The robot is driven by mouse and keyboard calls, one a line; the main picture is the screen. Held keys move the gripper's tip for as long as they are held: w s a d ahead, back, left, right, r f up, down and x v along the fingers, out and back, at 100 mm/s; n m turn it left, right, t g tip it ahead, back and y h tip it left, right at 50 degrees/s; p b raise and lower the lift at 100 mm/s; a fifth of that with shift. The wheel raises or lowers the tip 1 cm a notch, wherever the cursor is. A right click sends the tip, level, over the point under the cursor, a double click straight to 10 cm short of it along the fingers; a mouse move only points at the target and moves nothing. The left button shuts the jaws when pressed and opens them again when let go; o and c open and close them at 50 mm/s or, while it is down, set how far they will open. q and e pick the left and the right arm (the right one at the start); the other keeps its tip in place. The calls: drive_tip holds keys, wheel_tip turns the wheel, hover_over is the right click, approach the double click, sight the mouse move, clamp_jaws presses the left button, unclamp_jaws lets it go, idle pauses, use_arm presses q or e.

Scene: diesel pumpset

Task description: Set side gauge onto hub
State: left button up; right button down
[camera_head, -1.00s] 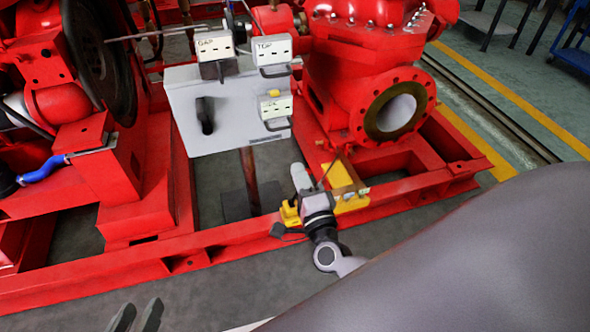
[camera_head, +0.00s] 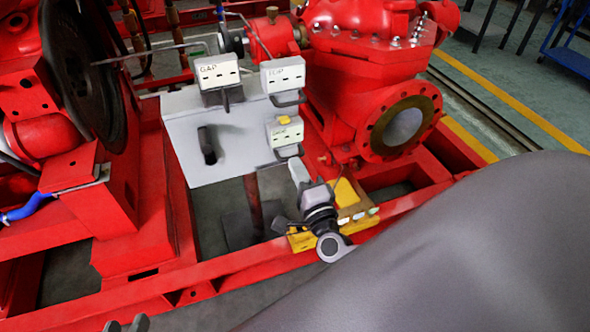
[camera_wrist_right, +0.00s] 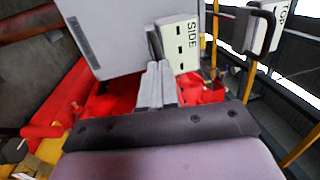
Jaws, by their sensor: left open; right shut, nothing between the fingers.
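The side gauge (camera_head: 284,131) is a small white box with dark slots and a dark handle, on the right part of a grey panel (camera_head: 222,130). Its SIDE label shows in the right wrist view (camera_wrist_right: 181,44). My right gripper (camera_head: 298,170) is shut and empty just below the gauge's handle; in the right wrist view its fingertips (camera_wrist_right: 158,68) point at the handle, and contact is unclear. My left gripper (camera_head: 126,326) is open at the bottom left edge, mostly cut off. A dark disc on the shaft (camera_head: 231,41), behind the panel, may be the hub; I cannot be sure.
The GAP box (camera_head: 219,72) and TOP box (camera_head: 283,75) sit along the panel's upper edge. The red pump (camera_head: 375,85) stands to the right, and a dark flywheel (camera_head: 85,70) to the left. A yellow block (camera_head: 345,197) lies by the red base rail (camera_head: 200,268).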

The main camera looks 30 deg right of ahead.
sight(287, 148)
use_arm(q)
drive_tip(key=shift+s, duration=0.1)
use_arm(e)
drive_tip(key=x, duration=0.4)
drive_tip(key=shift+w+d+f+b, duration=0.15)
drive_tip(key=shift+w+f+b, duration=0.1)
drive_tip(key=shift+f+b, duration=0.1)
drive_tip(key=shift+w, duration=0.25)
use_arm(q)
drive_tip(key=shift+d+f, duration=0.2)
drive_tip(key=shift+d, duration=0.1)
use_arm(e)
drive_tip(key=shift+d+r, duration=0.1)
drive_tip(key=shift+r, duration=0.05)
drive_tip(key=shift+w, duration=0.1)
use_arm(q)
drive_tip(key=shift+r, duration=0.1)
